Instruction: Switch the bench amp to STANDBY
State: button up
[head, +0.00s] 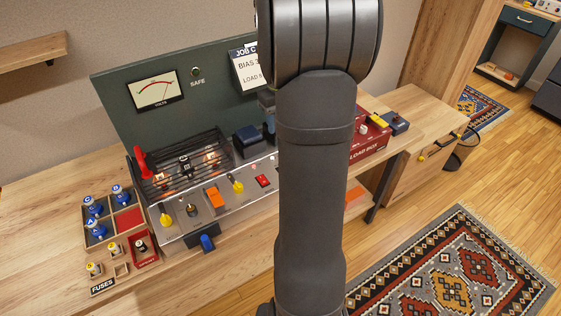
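The bench amp (178,237) sits on the wooden bench, left of my arm. Its silver front panel carries two yellow knobs (166,219) (237,186), a small dark toggle or knob (192,210), an orange switch (215,198) and a red rocker switch (263,181). A blue part (207,242) sticks out at the lower front. The panel lettering is too small to read, so I cannot tell which control carries STANDBY or its setting. My arm hides the amp's right end. My gripper is not visible; the arm covers the middle of the view.
A fuse tray (104,290) and a compartment box with blue-topped parts (105,235) stand left of the amp. A red lever (143,163) rises at its back left. The green meter board (115,92) stands behind. A red load box (370,143) is right of my arm.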

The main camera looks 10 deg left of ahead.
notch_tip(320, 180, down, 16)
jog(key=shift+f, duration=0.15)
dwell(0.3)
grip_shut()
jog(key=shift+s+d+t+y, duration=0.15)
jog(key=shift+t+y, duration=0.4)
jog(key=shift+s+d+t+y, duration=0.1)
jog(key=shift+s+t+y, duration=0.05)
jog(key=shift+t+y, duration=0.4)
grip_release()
